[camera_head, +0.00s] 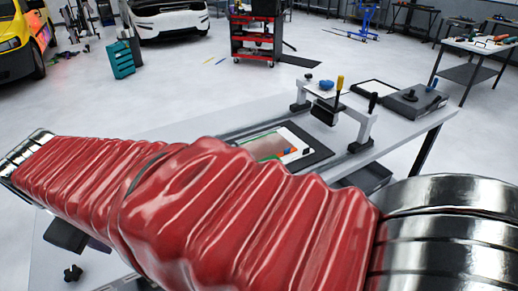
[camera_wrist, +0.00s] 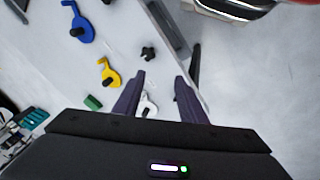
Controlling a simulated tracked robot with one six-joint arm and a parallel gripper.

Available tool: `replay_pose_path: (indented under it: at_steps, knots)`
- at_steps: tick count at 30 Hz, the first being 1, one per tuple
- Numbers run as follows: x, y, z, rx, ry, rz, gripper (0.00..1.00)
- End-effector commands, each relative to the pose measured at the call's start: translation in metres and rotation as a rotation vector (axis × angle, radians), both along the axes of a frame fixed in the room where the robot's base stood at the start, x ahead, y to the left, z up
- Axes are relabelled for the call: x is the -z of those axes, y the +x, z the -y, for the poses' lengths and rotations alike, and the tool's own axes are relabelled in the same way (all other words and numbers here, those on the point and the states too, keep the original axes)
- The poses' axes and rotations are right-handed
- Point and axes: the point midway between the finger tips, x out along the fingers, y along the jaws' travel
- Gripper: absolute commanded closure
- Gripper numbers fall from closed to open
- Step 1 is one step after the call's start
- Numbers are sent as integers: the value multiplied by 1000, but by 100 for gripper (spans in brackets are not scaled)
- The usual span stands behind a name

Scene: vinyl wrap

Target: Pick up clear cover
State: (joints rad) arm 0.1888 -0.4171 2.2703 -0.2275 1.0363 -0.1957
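I cannot clearly make out a clear cover in either view. In the head view, a thin dark-edged flat frame with a pale inside (camera_head: 376,88) lies at the back of the table; I cannot tell whether it is the cover. My gripper (camera_wrist: 160,82) shows in the wrist view as two dark fingers, spread apart with nothing held between them. A white hook-shaped piece (camera_wrist: 149,104) shows beyond the gap between the fingers. My red-sleeved arm crosses the head view and hides much of the table; the gripper is not visible there.
The table (camera_head: 230,117) carries a grey bridge-like press (camera_head: 361,128), a dark box (camera_head: 414,101) and a framed picture panel (camera_head: 287,143). The wrist view shows a blue hook (camera_wrist: 82,22), a yellow hook (camera_wrist: 109,73), a green block (camera_wrist: 93,102) and a black knob (camera_wrist: 148,53).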

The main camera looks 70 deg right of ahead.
Motion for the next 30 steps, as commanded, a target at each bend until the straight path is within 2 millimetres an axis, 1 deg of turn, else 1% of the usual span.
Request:
replay_pose_path:
  at_steps: [1, 6, 11, 15, 23, 30]
  knots:
    - [2, 4, 14, 2, -22, -39, 62]
    - [4, 15, 60, -10, -95, -162, 62]
    - [10, 21, 105, -19, -152, -286, 62]
    - [15, 24, 146, -28, -191, -395, 62]
    - [31, 22, 223, -45, -241, -610, 62]
    - [50, 10, 293, -62, -259, -811, 62]
